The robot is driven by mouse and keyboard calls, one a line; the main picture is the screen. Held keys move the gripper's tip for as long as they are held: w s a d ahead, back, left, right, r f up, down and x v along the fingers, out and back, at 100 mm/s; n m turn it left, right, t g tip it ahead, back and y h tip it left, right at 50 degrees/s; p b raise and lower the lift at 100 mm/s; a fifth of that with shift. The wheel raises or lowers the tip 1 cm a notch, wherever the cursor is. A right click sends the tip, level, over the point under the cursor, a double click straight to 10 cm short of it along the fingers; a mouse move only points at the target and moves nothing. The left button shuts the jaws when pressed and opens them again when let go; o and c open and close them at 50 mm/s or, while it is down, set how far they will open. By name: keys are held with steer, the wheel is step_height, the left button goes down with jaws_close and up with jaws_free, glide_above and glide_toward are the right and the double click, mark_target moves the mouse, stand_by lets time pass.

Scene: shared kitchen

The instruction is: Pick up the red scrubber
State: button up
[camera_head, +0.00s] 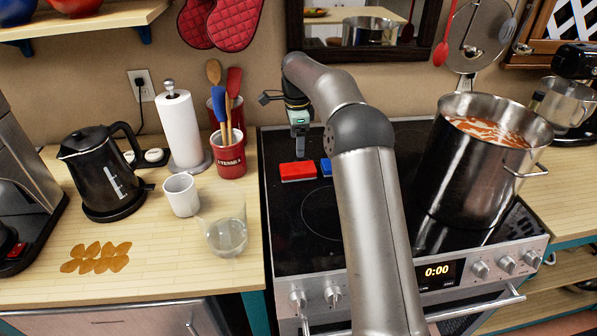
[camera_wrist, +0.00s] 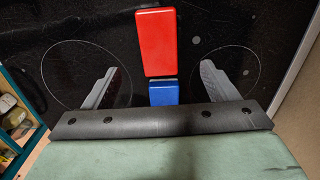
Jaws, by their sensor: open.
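The red scrubber (camera_head: 297,171) lies on the black stovetop (camera_head: 300,243), left of my forearm in the head view. It also shows in the wrist view (camera_wrist: 156,42), ahead of and between the fingers. A blue block (camera_head: 326,167) lies beside it; in the wrist view this blue piece (camera_wrist: 164,93) sits just below the red one, closer to my palm. My gripper (camera_head: 300,150) is above the stovetop, behind the scrubber in the head view. In the wrist view my gripper (camera_wrist: 158,82) is open, its two grey fingers wide apart with nothing gripped.
A large steel pot (camera_head: 470,165) of red soup stands on the stove's right side. On the left counter are a black kettle (camera_head: 103,175), paper towel roll (camera_head: 179,130), red utensil crock (camera_head: 229,157), white mug (camera_head: 181,195) and glass (camera_head: 226,235). The front left stovetop is clear.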

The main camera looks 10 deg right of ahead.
glide_above(296, 167)
steer(key=f, duration=0.4)
steer(key=shift+d+f, duration=0.2)
steer(key=shift+f, duration=0.15)
steer(key=shift+s+a+f+p, duration=0.15)
steer(key=shift+f+p, duration=0.4)
steer(key=shift+f, duration=0.8)
steer(key=shift+w+a+f+p, duration=0.1)
steer(key=shift+f+p, duration=0.45)
steer(key=shift+f, duration=0.8)
steer(key=c, duration=1.1)
